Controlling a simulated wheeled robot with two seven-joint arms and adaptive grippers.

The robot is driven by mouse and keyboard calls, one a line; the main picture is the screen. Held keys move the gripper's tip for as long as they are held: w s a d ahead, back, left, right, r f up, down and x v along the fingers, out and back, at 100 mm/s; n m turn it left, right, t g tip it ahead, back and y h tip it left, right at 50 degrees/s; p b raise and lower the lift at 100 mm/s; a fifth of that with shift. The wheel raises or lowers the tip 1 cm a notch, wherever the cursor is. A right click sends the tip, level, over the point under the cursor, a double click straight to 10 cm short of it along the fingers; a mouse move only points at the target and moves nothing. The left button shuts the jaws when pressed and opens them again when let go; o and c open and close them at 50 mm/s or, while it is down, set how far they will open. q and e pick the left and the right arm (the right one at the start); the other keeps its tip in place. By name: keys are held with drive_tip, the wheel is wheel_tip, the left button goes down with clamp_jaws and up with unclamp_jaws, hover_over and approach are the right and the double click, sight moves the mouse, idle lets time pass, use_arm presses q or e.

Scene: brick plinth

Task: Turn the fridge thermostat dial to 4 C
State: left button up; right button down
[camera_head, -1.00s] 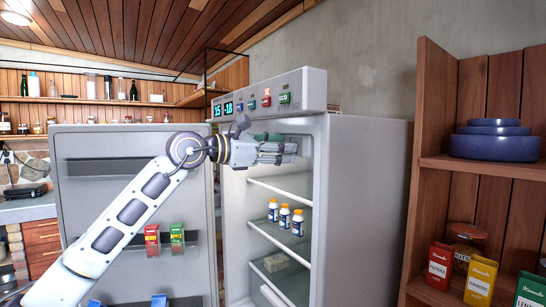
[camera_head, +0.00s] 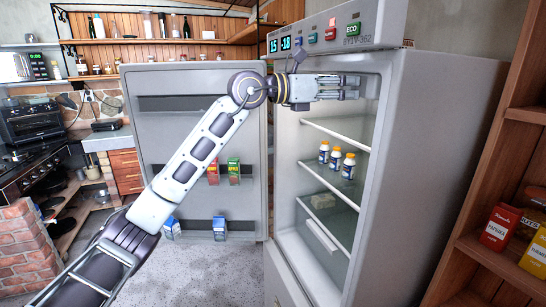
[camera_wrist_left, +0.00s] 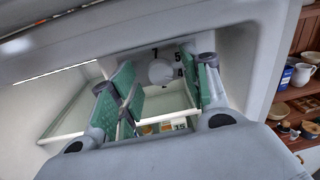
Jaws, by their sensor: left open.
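The grey fridge (camera_head: 425,150) stands with its door (camera_head: 190,130) swung open to the left. Its top panel display (camera_head: 279,44) reads 15 and -18. In the left wrist view the thermostat dial (camera_wrist_left: 161,72) is a round pale knob with numbers around it, 7, 5 and 4 among them. My left gripper (camera_head: 350,88) is at the top of the fridge opening, fingers pointing right. In the left wrist view its green-padded fingers (camera_wrist_left: 162,88) are spread apart with the dial showing between them; I cannot tell whether they touch it. The dial is not visible in the head view.
Three white bottles (camera_head: 336,160) stand on a fridge shelf below my gripper. Cartons (camera_head: 213,173) sit in the door racks. A wooden shelf unit (camera_head: 500,190) with spice boxes is at the right. The floor (camera_head: 225,265) before the fridge is clear.

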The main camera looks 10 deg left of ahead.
use_arm(q)
drive_tip(key=shift+s+a, duration=0.1)
drive_tip(key=shift+a, duration=0.05)
drive_tip(key=b+v, duration=0.3)
drive_tip(key=v, duration=1)
drive_tip(key=w+a+f+n+t+p, duration=0.2)
drive_tip(key=w+a+f+n, duration=0.2)
drive_tip(key=w+f+n, duration=0.4)
drive_tip(key=w+a+f+n+t+p, duration=0.2)
drive_tip(key=w+f+n, duration=0.7)
drive_tip(key=f, duration=0.7)
drive_tip(key=shift+w+a+f+t, duration=0.35)
drive_tip(key=shift+w+a+t, duration=0.35)
drive_tip(key=shift+w+a, duration=0.55)
drive_tip(key=shift+w+d, duration=0.1)
drive_tip(key=shift+d, duration=0.05)
